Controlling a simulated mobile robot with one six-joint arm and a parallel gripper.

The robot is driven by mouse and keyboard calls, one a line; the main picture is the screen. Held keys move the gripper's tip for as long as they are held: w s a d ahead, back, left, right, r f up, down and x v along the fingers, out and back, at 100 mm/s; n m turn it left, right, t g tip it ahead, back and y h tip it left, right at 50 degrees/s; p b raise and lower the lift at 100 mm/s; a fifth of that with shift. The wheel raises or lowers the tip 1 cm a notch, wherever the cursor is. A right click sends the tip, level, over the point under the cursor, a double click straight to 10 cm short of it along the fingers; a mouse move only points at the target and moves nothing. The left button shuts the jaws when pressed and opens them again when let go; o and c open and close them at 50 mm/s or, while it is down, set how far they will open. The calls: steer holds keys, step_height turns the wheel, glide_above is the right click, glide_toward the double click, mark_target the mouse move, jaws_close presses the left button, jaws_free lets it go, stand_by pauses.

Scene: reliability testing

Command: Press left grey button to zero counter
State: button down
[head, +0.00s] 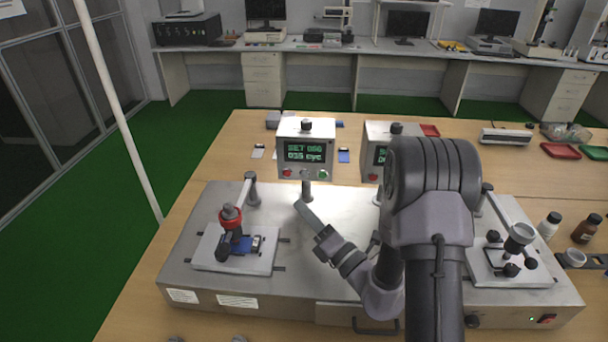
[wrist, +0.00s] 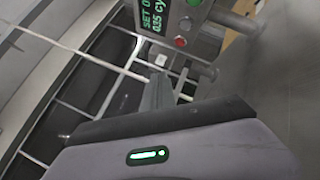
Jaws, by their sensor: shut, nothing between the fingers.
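The left counter box (head: 305,131) stands upright behind the metal test bench. Its display (head: 305,151) shows green text, which looks like "SET 050" and "035 cyc". Below the display are a red button (head: 287,172), a small grey button (head: 304,174) and a green button (head: 322,174). In the wrist view the grey button (wrist: 186,23) sits between the red one (wrist: 180,42) and the green one. My gripper (head: 300,205) is shut and empty, below and in front of the box, apart from the buttons. Its fingers (wrist: 158,92) also show in the wrist view.
A second counter box (head: 376,135) is partly hidden behind my arm. A test rig with a red knob (head: 230,216) stands on the bench's left, another (head: 519,235) on its right. Bottles (head: 586,228) stand at the right. The middle bench top is mostly clear.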

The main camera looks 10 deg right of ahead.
mark_target(305, 174)
steer(key=w+d+p, duration=0.2)
steer(key=w+p, duration=0.2)
steer(key=w, duration=0.4)
steer(key=shift+w+d, duration=0.2)
steer(key=shift+d, duration=0.15)
stand_by(1.8)
steer(key=shift+w+d+p, duration=0.1)
steer(key=shift+w+p, duration=0.2)
steer(key=shift+w, duration=0.1)
steer(key=shift+w+d, duration=0.1)
steer(key=shift+w, duration=0.25)
stand_by(0.4)
steer(key=shift+s, duration=0.1)
steer(key=shift+s+a, duration=0.2)
steer(key=shift+s, duration=0.45)
steer(key=shift+s, duration=0.1)
